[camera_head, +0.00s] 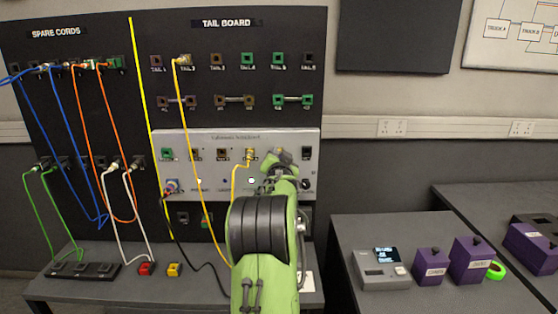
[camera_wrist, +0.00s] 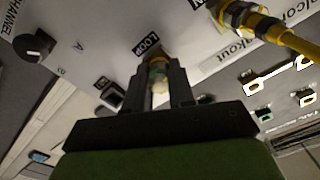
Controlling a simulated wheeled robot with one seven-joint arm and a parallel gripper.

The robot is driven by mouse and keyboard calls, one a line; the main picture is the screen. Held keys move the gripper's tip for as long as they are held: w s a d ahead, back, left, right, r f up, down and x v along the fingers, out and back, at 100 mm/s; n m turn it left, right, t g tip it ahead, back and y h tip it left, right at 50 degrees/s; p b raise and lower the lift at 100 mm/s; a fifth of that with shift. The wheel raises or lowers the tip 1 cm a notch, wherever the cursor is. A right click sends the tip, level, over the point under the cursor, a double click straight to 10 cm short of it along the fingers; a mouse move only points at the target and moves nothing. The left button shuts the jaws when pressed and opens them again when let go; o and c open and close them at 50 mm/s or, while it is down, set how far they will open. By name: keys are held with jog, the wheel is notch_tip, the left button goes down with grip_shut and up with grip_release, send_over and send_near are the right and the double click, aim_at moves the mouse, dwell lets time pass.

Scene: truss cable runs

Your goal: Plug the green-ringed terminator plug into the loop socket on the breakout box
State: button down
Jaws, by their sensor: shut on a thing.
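The grey breakout box (camera_head: 225,188) is a panel mounted on the dark board. My gripper (camera_head: 284,158) is at the right part of its upper socket row, with my green arm reaching up to it. The plug points at the panel right by the LOOP label (camera_wrist: 146,44). The loop socket is hidden behind the plug and fingers. I cannot tell whether the plug is inside it or only against it.
A yellow cord's plug (camera_head: 250,155) sits in the socket just left of my gripper, and also shows in the wrist view (camera_wrist: 245,18). A black knob (camera_wrist: 35,45) stands on the panel. Purple boxes (camera_head: 430,266) and a small grey device (camera_head: 381,270) are on the right table.

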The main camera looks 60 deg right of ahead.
jog(key=shift+r, duration=0.2)
jog(key=c, duration=1.2)
grip_release()
jog(key=shift+w+d+f, duration=0.1)
jog(key=o, duration=0.3)
jog(key=shift+f, duration=0.1)
jog(key=shift+d, duration=0.1)
jog(key=shift+f, duration=0.1)
jog(key=b+v, duration=0.4)
jog(key=v, duration=0.1)
jog(key=shift+b, duration=0.3)
